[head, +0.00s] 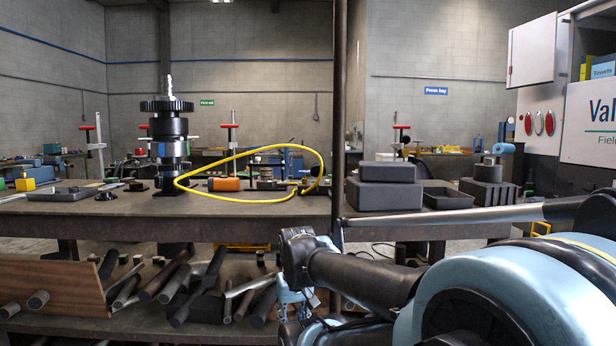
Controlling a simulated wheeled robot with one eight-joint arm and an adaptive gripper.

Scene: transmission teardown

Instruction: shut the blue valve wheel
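I cannot make out a blue valve wheel with certainty in the head view. A tall black stacked assembly (168,130) stands upright on the left of the workbench, with a wide toothed disc near its top and a small blue patch on its side. My arm reaches in from the lower right, in front of the bench. What seems to be my gripper (298,303) hangs below the arm's end, partly hidden and apart from the bench top. Its fingers do not show clearly.
The workbench (250,228) spans the view. A yellow cable loop (322,168), an orange cylinder (224,184) and black boxes (385,190) lie on it. A dark upright post (339,110) stands before it. Bars and rods (180,285) fill the lower shelf. A white cabinet (585,120) stands right.

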